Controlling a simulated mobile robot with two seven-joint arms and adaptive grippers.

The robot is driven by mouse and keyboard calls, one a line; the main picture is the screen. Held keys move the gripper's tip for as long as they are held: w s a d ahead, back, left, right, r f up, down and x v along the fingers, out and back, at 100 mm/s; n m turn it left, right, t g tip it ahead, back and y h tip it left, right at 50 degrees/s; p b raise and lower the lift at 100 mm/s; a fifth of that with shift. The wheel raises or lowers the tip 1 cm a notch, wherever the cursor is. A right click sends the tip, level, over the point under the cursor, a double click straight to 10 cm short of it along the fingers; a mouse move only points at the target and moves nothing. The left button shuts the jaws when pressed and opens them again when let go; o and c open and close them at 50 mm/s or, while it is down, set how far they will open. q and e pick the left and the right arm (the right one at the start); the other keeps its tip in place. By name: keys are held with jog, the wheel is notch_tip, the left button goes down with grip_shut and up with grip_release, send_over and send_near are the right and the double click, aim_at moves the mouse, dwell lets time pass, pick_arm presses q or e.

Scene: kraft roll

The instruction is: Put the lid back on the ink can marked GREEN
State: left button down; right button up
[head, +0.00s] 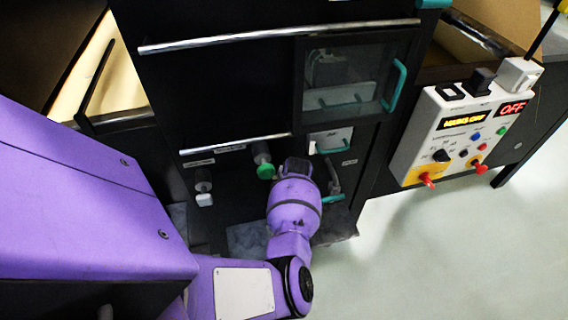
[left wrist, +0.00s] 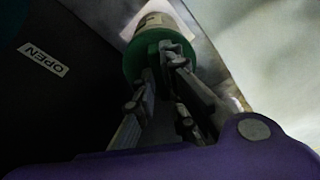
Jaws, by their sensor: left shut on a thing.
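My left gripper (left wrist: 168,52) shows in the left wrist view with its fingers close together against a green-ended cylinder (left wrist: 140,58). The cylinder has a pale part with dark marking above the green. In the head view my left wrist reaches down in front of the black cabinet, and its fingers are hidden. A round green piece (head: 265,171) on a grey stem shows just left of the wrist; I cannot tell whether it is the same thing. I cannot make out a can marked GREEN or a separate lid. My right gripper is not in view.
The black cabinet (head: 215,80) has long metal rails, a glass door (head: 345,80) with a teal handle, and a white-ended fitting (head: 204,199). A control box (head: 465,130) with red knobs stands to the right. Pale floor lies clear at lower right.

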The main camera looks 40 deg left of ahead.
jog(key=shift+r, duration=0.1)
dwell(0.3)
pick_arm(q)
jog(key=c, duration=1.3)
grip_release()
jog(key=shift+o, duration=0.2)
jog(key=shift+r, duration=0.15)
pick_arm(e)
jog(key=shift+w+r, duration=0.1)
pick_arm(q)
jog(key=shift+w+r+p, duration=0.1)
jog(key=shift+r+p, duration=2.05)
jog(key=shift+r, duration=1.25)
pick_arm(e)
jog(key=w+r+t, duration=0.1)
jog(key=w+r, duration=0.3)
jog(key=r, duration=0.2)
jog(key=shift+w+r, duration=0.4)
pick_arm(q)
grip_shut()
